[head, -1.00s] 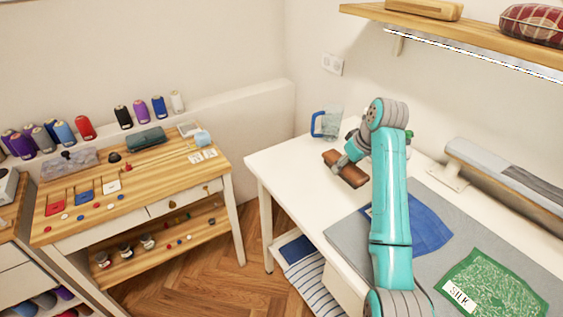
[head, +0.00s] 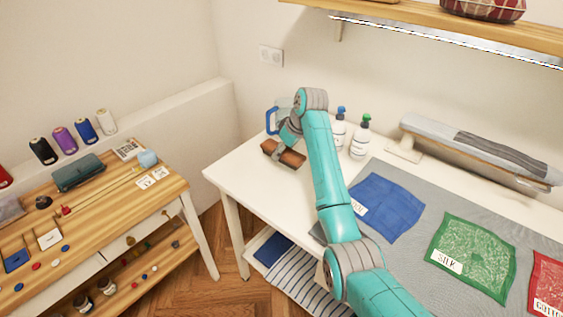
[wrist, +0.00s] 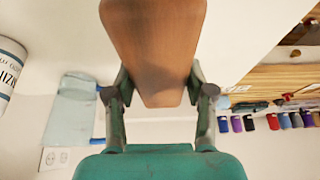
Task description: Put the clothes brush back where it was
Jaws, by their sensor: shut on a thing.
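The clothes brush, a brown wooden block (head: 283,153), is in my gripper near the far left end of the white table (head: 240,166). In the wrist view the brush (wrist: 155,45) reaches away from the fingers, which press on both sides of its near end. My gripper (wrist: 158,85) is shut on it. In the head view my gripper (head: 287,143) partly covers the brush. I cannot tell whether the brush touches the table or hangs just above it.
A blue-handled jug (head: 272,120) stands right behind the brush. Two white pump bottles (head: 360,138) stand to the right. Blue fabric (head: 386,206) and green fabric (head: 474,256) lie on a grey mat (head: 420,225). The table's left corner is clear.

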